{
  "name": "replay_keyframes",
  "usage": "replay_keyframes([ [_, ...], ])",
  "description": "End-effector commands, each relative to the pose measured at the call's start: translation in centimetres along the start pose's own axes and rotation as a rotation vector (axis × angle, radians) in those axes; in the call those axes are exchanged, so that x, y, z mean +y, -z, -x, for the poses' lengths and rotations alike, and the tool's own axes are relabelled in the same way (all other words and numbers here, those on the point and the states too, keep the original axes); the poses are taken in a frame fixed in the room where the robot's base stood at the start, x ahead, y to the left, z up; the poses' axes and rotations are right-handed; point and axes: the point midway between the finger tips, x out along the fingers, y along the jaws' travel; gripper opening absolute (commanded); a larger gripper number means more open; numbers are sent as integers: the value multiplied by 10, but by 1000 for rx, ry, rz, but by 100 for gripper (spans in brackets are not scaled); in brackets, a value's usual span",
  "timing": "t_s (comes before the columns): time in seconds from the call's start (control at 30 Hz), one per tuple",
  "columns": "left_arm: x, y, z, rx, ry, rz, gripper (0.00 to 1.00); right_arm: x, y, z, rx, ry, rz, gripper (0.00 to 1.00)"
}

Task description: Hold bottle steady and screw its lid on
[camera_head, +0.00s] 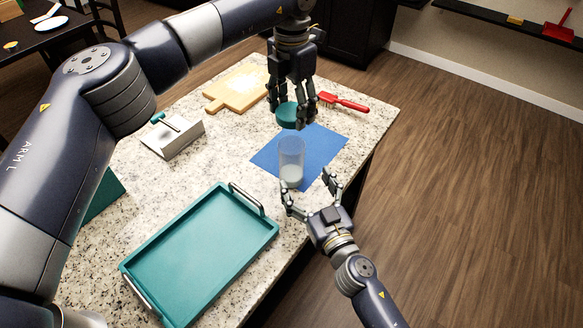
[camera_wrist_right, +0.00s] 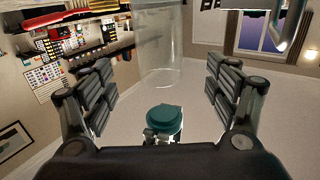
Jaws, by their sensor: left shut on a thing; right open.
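The clear bottle (camera_head: 291,155) stands upright and uncapped on a blue mat (camera_head: 318,150), with something pale at its bottom. My left gripper (camera_head: 290,119) is shut on the teal lid (camera_head: 287,114), holding it beyond the bottle and apart from it. My right gripper (camera_head: 310,187) is open on the near side of the bottle, its fingers spread. In the right wrist view, the see-through bottle (camera_wrist_right: 160,50) shows between and beyond the open fingers (camera_wrist_right: 160,95), and the teal lid (camera_wrist_right: 164,119) shows lower down.
A teal tray (camera_head: 205,255) with metal handles lies at the counter's near left. A cutting board (camera_head: 232,92), a red-handled brush (camera_head: 343,102) and a whitish holder with a teal-handled tool (camera_head: 175,138) stand around the mat. The counter's right edge is close to the mat.

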Motion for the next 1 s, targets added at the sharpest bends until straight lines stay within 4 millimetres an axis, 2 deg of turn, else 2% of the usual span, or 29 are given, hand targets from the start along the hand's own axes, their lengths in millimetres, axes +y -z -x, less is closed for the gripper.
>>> replay_keyframes([
  [0.3, 0, 0, 0, 0, 0, 0, 42, 1, 1, -56, 2, -1, 2, 80],
  [0.5, 0, 0, 0, 0, 0, 0, 42, 1, 0, -84, 1, -2, 2, 80],
  [0.7, 0, 0, 0, 0, 0, 0, 42, 1, 0, -96, 0, -2, 2, 80],
  [1.0, 0, 0, 0, 0, 0, 0, 42, 1, 0, -98, 0, -1, 0, 80],
])
